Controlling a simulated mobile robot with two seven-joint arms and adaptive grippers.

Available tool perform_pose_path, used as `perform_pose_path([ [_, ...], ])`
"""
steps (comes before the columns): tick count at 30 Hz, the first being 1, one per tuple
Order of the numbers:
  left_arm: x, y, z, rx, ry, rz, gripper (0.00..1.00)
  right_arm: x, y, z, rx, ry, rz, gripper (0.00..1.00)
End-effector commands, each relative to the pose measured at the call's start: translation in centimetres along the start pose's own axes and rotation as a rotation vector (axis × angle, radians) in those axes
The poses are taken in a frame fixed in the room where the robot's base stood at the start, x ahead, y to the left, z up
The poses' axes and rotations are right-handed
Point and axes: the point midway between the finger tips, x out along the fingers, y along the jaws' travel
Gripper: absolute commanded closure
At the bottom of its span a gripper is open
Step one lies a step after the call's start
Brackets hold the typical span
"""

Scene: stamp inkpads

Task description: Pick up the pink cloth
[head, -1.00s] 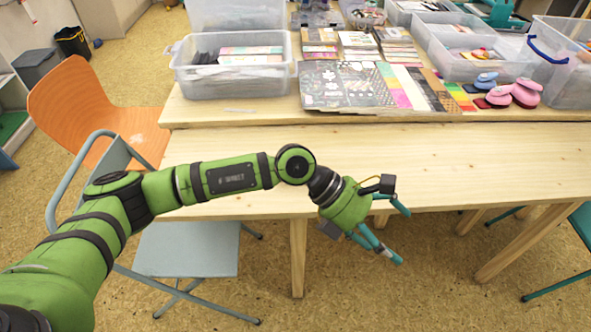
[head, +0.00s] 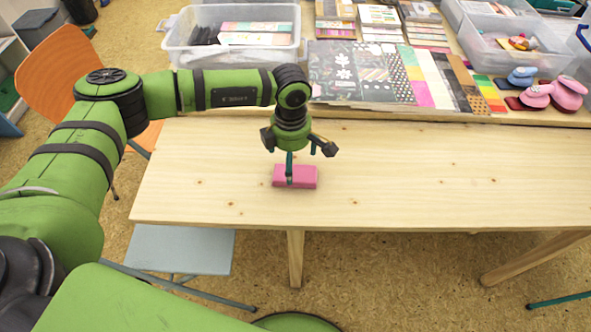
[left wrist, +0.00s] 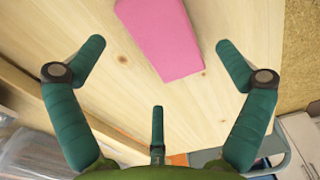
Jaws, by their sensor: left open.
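The pink cloth (head: 307,178) looks like a folded flat rectangle lying on the pale wooden table (head: 430,185), near its front left part. My left gripper (head: 293,166) points down over the cloth, and one finger covers part of it. In the left wrist view the cloth (left wrist: 162,35) lies at the top, between and beyond the spread teal fingers of the gripper (left wrist: 158,65). The gripper is open and empty. I cannot tell the exact height of the fingertips above the cloth. My right gripper is out of view.
A clear bin (head: 232,42), patterned paper sheets (head: 360,78) and pink stamps (head: 567,93) stand along the back. An orange chair (head: 60,85) and a grey-blue seat (head: 180,248) are at the left. The table's right part is bare.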

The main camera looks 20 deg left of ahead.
Motion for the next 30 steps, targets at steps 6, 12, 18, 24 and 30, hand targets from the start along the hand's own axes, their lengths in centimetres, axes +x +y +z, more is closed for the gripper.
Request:
perform_pose_path([
  [6, 2.8, -0.2, -0.1, 0.0, 0.001, -0.002, 0.0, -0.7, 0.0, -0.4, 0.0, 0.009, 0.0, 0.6],
  [12, 3.2, -0.1, -0.1, 0.0, -0.001, -0.001, 0.0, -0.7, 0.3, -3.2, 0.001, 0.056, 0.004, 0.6],
  [18, 3.2, -0.1, -0.1, 0.0, -0.001, -0.001, 0.48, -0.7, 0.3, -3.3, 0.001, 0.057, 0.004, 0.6],
  [24, 3.2, -0.2, -0.1, 0.0, -0.001, -0.002, 0.54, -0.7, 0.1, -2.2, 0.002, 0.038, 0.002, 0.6],
  [30, 3.2, -0.2, -0.1, 0.0, -0.001, -0.003, 0.54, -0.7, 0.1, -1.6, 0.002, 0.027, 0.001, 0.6],
])
